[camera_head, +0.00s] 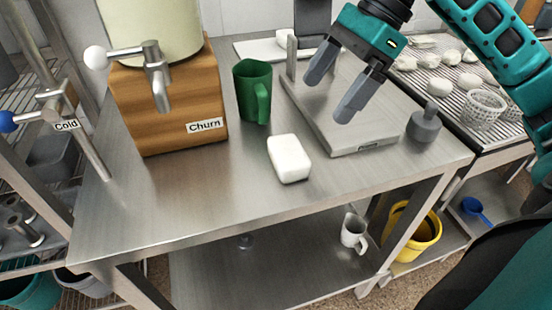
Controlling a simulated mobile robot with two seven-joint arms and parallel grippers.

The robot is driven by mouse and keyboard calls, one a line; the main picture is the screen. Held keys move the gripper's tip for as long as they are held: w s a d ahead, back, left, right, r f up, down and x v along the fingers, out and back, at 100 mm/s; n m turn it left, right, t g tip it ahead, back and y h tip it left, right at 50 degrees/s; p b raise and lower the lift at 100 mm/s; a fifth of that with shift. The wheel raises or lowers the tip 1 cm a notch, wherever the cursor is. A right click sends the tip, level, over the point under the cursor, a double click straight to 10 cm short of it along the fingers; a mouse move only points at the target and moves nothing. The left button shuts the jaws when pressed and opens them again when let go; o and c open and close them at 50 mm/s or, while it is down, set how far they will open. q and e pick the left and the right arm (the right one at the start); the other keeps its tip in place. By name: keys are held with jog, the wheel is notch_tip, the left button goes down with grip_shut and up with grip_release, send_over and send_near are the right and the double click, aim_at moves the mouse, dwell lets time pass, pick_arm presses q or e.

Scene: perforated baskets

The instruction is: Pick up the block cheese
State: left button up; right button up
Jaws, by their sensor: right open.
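The block cheese (289,158) is a white block with rounded edges. It lies on the steel table (210,198), near the middle and in front of the green mug. My right gripper (326,98) comes in from the upper right. It is open and empty, its two grey fingers pointing down and left. It is above the flat metal plate, behind and to the right of the cheese, and apart from it. My left gripper is not in view.
A green mug (252,92) stands behind the cheese. A wooden churn box (165,105) stands at the left. A metal plate (365,112) with an upright part lies at the right, beside a grey weight (424,125). The table's front is clear. A perforated basket (484,108) sits far right.

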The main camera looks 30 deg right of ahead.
aim_at(290, 149)
jog(key=b+x, duration=0.1)
jog(key=x, duration=1.2)
jog(key=shift+w, duration=0.1)
jog(key=c, duration=0.8)
